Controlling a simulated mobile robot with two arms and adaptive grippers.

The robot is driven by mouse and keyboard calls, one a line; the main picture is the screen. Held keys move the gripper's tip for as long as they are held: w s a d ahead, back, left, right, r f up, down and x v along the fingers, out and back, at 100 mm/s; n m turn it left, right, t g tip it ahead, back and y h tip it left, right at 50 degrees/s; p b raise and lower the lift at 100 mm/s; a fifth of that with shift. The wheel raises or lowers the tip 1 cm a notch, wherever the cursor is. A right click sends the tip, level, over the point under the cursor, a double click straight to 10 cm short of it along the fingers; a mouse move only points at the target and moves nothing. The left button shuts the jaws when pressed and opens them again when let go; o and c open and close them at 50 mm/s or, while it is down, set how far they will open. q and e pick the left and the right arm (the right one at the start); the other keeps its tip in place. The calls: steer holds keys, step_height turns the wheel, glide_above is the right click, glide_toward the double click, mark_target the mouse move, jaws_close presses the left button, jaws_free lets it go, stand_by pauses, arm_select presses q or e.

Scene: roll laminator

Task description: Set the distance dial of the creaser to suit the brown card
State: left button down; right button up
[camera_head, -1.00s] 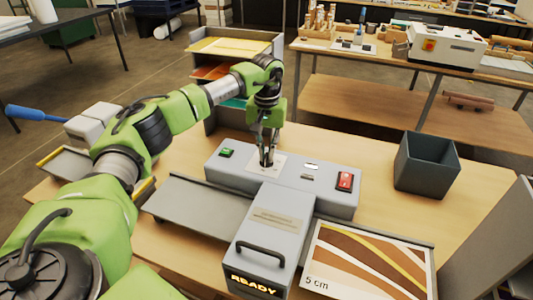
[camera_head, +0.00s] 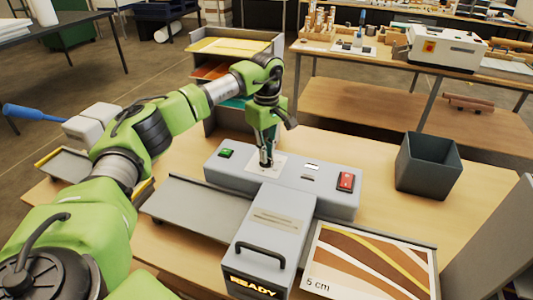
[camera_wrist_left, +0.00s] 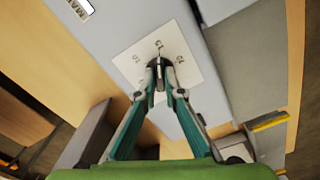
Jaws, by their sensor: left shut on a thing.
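The grey creaser (camera_head: 325,190) stands on the wooden table with a lit READY display at its front. Its distance dial (camera_wrist_left: 158,55) is a small dark knob on a white plate (camera_wrist_left: 180,45) with small markings around it, too small to read surely. My left gripper (camera_head: 265,162) points down from above and is shut on the dial; it also shows in the left wrist view (camera_wrist_left: 163,75). The fingers hide most of the dial. The brown card (camera_head: 365,262), striped brown, white and yellow and printed "5 cm", lies on the creaser's right tray. My right gripper is out of view.
A green button (camera_head: 226,153) and a red switch (camera_head: 345,181) sit on the creaser top, either side of the dial. A dark open bin (camera_head: 428,165) stands at the right. The left tray (camera_head: 195,210) is empty. A paper rack (camera_head: 235,45) stands behind.

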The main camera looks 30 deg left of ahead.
arm_select(q)
steer(key=n, duration=0.6)
steer(key=shift+r, duration=0.1)
steer(key=n, duration=0.6)
steer(key=shift+w+n, duration=0.1)
steer(key=shift+n, duration=0.3)
steer(key=n, duration=0.5)
steer(key=shift+n, duration=2.7)
steer(key=c, duration=2.1)
jaws_free()
steer(key=shift+c, duration=0.2)
step_height(320, 180, up, 12)
